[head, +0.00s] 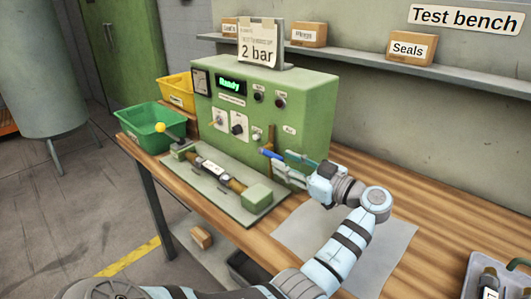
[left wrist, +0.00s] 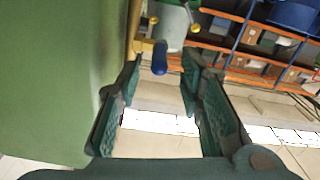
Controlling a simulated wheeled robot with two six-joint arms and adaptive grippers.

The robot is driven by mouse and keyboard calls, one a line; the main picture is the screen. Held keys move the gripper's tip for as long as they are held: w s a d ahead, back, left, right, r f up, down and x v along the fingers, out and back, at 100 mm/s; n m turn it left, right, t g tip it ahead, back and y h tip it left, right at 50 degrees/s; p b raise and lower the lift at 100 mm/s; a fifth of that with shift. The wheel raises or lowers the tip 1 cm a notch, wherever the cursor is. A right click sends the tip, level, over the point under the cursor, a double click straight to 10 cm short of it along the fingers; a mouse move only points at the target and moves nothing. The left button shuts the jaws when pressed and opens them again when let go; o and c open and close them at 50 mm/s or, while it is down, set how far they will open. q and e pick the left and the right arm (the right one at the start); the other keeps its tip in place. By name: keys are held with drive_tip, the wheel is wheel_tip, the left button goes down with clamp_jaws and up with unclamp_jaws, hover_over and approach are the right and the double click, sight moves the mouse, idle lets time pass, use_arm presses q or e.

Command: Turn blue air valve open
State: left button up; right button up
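The blue air valve handle (head: 268,153) sticks out low on the right part of the green machine's front. In the left wrist view the blue handle (left wrist: 160,58) hangs from a brass fitting (left wrist: 135,40). My left gripper (head: 279,163) is at the valve, its fingers pointing toward the machine. In the left wrist view my left gripper (left wrist: 160,72) is open, with the handle's end at the gap between the fingertips and space visible on both sides. The head view does not show clearly whether a finger touches it. My right gripper is out of view.
The green machine (head: 310,95) shows "Ready". Before it lies a plate (head: 245,217) with a clamped part and a yellow-knobbed lever (head: 160,127). Green (head: 140,115) and yellow (head: 163,86) bins stand left. A grey mat (head: 380,240) and tray (head: 470,270) are right.

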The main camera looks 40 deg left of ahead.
sight(261, 150)
use_arm(q)
drive_tip(key=a, duration=0.8)
drive_tip(key=shift+a+b, duration=0.2)
drive_tip(key=shift+b, duration=0.15)
drive_tip(key=shift+c, duration=0.6)
clamp_jaws()
